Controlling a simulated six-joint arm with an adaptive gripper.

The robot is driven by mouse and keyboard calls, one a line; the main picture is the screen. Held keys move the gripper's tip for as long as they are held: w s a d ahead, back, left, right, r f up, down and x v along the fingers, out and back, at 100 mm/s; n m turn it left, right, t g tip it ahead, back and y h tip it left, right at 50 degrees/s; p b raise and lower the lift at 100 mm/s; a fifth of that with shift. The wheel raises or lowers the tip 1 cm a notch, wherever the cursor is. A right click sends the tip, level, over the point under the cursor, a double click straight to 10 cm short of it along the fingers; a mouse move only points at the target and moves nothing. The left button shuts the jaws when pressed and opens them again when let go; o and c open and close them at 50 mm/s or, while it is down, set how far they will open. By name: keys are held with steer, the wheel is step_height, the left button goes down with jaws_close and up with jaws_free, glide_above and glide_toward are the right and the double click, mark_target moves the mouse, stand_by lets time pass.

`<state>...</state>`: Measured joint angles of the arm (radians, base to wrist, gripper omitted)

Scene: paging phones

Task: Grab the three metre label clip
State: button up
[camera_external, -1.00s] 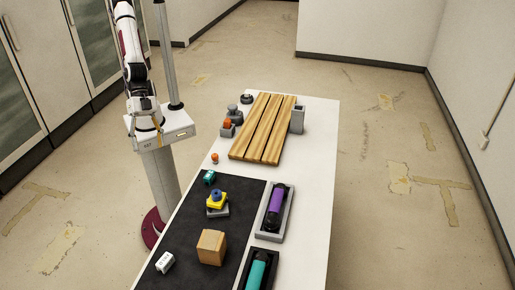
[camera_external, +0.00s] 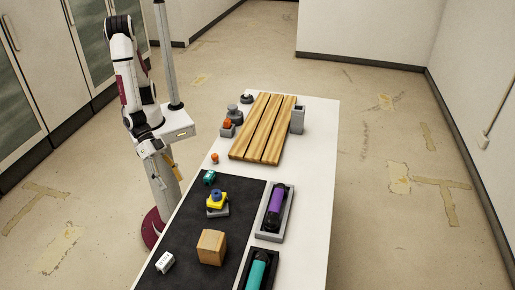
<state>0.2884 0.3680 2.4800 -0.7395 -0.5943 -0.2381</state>
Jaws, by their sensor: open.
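A small white block with dark markings (camera_external: 165,262) lies on the black mat at the near left. A small teal clip-like piece (camera_external: 209,177) lies near the mat's far edge. The lettering is too small to read, so I cannot tell which is the three metre label clip. My gripper (camera_external: 172,172) hangs left of the table edge, beside the mat's far part. It is open, apart from both pieces, with nothing visible in it.
The black mat (camera_external: 190,225) also holds a yellow and blue piece on a grey base (camera_external: 217,202) and a wooden block (camera_external: 211,246). Trays with a purple cylinder (camera_external: 276,207) and a teal cylinder (camera_external: 257,271) stand right. A slatted wooden board (camera_external: 263,128) lies beyond.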

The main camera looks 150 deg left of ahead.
mark_target(196, 181)
steer(key=a+f, duration=0.1)
steer(key=a+f+y, duration=0.1)
steer(key=f, duration=0.1)
steer(key=a+f+n+y, duration=0.1)
steer(key=shift+s+f, duration=0.2)
steer(key=a+f+y, duration=0.1)
steer(key=s+a+f+y, duration=0.1)
steer(key=a+f+y, duration=0.1)
steer(key=shift+s+a, duration=0.3)
steer(key=shift+s, duration=0.1)
steer(key=shift+s+a+f+t+y, duration=0.2)
steer(key=shift+s+a+y, duration=0.25)
steer(key=shift+a, duration=0.1)
steer(key=shift+s+a+f+t+y, duration=0.2)
steer(key=shift+s+a+y, duration=0.25)
steer(key=shift+a, duration=0.05)
steer(key=shift+s+a+y, duration=0.4)
steer(key=shift+s+y, duration=0.1)
steer(key=shift+s+a+t+y, duration=0.35)
steer(key=shift+s+t+y, duration=0.05)
steer(key=shift+s, duration=0.15)
steer(key=shift+s+a+r+m+t+y, duration=0.1)
steer(key=shift+s+a+m+t+y, duration=0.1)
steer(key=shift+s+t+y, duration=0.25)
steer(key=shift+s+a+r+m+t+y, duration=0.1)
steer(key=shift+s+a+t+y, duration=0.15)
steer(key=shift+s, duration=0.3)
steer(key=shift+x, duration=1.3)
